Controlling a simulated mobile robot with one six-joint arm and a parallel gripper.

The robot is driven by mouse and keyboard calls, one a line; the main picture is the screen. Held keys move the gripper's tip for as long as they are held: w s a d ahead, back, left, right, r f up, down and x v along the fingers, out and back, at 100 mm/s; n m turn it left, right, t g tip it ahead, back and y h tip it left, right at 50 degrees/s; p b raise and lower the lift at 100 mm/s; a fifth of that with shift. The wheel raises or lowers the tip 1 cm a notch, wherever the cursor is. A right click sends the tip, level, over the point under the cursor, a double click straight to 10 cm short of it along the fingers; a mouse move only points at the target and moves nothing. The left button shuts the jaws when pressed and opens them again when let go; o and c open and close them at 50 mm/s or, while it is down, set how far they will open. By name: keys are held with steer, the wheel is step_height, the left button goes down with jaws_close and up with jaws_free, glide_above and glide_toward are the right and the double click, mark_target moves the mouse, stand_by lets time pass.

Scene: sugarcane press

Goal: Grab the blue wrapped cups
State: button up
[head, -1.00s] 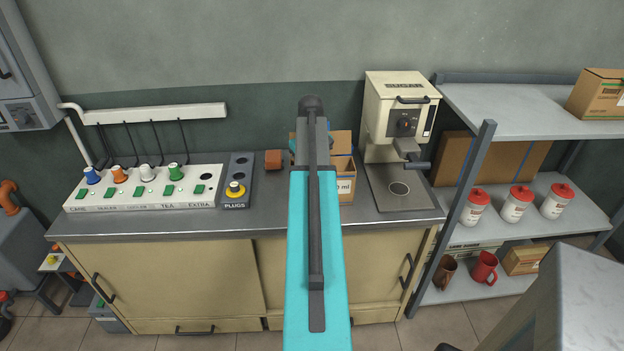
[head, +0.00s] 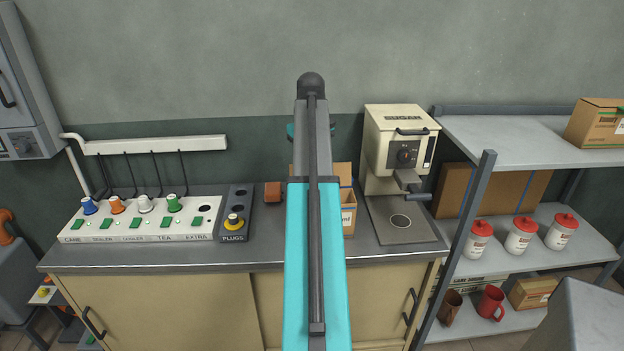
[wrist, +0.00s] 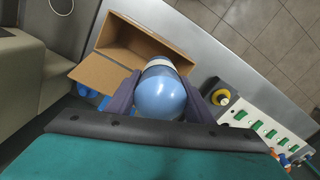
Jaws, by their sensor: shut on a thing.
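The blue wrapped cups (wrist: 162,98) show in the wrist view as a rounded, shiny blue end with a pale band behind it. My gripper (wrist: 161,104) is shut on them, one dark finger on each side. In the wrist view they overlap the open cardboard box (wrist: 98,75); I cannot tell how far above or beside it they are. In the head view my arm hides the gripper and the cups, and part of the box (head: 349,216) shows just right of the arm.
A socket panel (head: 140,227) with coloured plugs and a brown block (head: 273,192) are left of my arm. The sugar machine (head: 399,145) stands on the right of the counter. Shelves (head: 540,137) with red-lidded jars (head: 521,236) are further right. Small blue pieces (wrist: 88,90) lie beside the box.

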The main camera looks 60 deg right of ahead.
steer(key=shift+r, duration=0.45)
stand_by(0.4)
